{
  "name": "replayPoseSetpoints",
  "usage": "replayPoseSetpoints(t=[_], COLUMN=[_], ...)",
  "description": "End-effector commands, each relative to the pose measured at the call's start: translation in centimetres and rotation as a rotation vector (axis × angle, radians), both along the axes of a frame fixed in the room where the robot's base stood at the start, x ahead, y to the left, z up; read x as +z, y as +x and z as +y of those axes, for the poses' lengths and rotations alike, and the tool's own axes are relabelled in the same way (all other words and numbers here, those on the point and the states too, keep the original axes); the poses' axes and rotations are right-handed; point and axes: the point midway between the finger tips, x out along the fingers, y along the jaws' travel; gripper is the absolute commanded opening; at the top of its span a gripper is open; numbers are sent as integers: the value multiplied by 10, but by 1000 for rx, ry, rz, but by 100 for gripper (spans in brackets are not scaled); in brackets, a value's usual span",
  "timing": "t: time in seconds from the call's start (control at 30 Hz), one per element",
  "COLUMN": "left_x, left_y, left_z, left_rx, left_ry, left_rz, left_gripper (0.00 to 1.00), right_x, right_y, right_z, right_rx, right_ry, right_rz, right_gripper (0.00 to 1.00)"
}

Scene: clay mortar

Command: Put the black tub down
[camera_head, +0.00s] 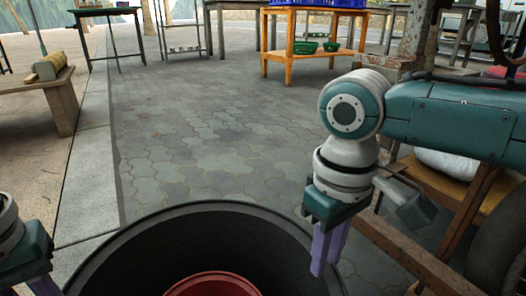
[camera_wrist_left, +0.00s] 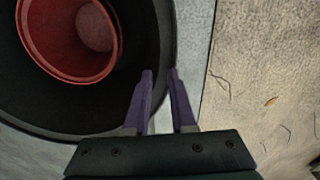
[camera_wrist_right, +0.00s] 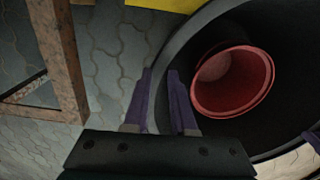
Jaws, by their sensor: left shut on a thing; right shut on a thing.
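The large round black tub (camera_head: 215,228) is at the bottom of the head view, cut off by the lower edge. A red bowl-like vessel (camera_head: 212,285) sits inside it. My right gripper (camera_head: 325,258) is shut on the tub's right rim, with its purple fingers on either side of the wall; the rim (camera_wrist_right: 178,50) passes between them in the right wrist view. My left gripper (camera_wrist_left: 160,75) is shut on the opposite rim, and its fingers are mostly out of the head view. A roundish reddish object (camera_wrist_left: 95,28) shows inside the red vessel. The gap under the tub is hidden.
A wooden bench (camera_head: 408,255) stands close to my right arm, with a white sack (camera_head: 447,163) by it. An orange table (camera_head: 293,55) with green bowls stands at the back. A low bench (camera_head: 62,100) is at left. The paved floor (camera_head: 200,140) ahead is clear.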

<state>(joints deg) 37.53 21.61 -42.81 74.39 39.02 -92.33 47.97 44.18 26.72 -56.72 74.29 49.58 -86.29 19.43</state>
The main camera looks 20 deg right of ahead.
Motion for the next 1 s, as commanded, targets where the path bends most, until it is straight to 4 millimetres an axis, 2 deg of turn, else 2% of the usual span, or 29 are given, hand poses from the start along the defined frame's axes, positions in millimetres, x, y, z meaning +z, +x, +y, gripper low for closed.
replayPoseSetpoints(t=[0.07,0.1,0.33,0.67,0.77,1.0], left_x=[-10,-6,-5,0,13,67], left_y=[1,1,0,1,1,1], left_z=[4,4,2,0,0,0], left_rx=[5,5,3,0,0,0], left_ry=[9,9,5,1,0,1], left_rz=[-2,-1,0,-2,-4,-6], left_gripper=[0,27,53,54,54,54], right_x=[-10,-7,-6,-5,-5,-5], right_y=[0,-1,0,0,0,0], right_z=[-3,-4,-2,-1,0,0], right_rx=[0,0,0,0,0,0], right_ry=[-9,-10,-6,-1,-1,-1], right_rz=[2,3,2,1,1,0], right_gripper=[0,28,54,54,54,54])
